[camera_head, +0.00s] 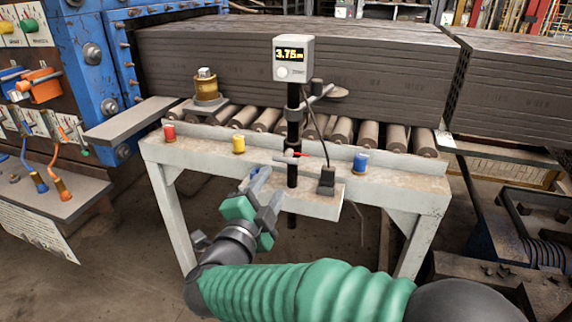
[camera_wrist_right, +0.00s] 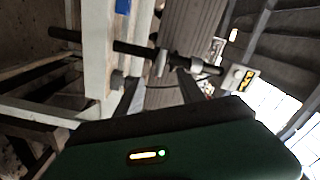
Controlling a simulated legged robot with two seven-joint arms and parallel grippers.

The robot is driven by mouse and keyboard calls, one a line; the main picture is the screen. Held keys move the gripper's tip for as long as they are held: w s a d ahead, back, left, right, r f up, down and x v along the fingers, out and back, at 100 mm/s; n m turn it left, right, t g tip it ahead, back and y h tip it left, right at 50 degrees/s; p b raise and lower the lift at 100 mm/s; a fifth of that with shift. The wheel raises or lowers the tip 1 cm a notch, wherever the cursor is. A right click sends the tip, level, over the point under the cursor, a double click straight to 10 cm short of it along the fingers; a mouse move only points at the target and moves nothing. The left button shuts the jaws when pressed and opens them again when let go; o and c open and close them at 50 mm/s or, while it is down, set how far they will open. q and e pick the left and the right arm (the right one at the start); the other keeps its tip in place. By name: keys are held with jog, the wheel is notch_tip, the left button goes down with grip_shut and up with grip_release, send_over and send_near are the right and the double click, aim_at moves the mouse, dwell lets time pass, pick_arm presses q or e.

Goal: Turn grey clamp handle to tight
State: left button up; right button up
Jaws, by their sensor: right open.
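A black post (camera_head: 292,120) stands at the front edge of the roller table and carries a grey display box (camera_head: 293,58) reading about 3.76. My right gripper (camera_head: 271,184) is open and empty, just in front and left of the post, below the clamp handle. Its fingers (camera_wrist_right: 158,84) point toward the post, apart from it. My left gripper is not seen.
Red, yellow and blue capped pieces (camera_head: 238,144) stand along the table edge (camera_head: 205,150). A black sensor block (camera_head: 327,181) with a cable sits right of the post. A blue machine (camera_head: 90,60) stands left.

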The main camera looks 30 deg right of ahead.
aim_at(284, 162)
jog(key=x, duration=1.1)
jog(key=shift+w+d+b, duration=0.1)
jog(key=shift+w+b, duration=0.1)
jog(key=shift+b, duration=0.2)
jog(key=shift+c, duration=0.5)
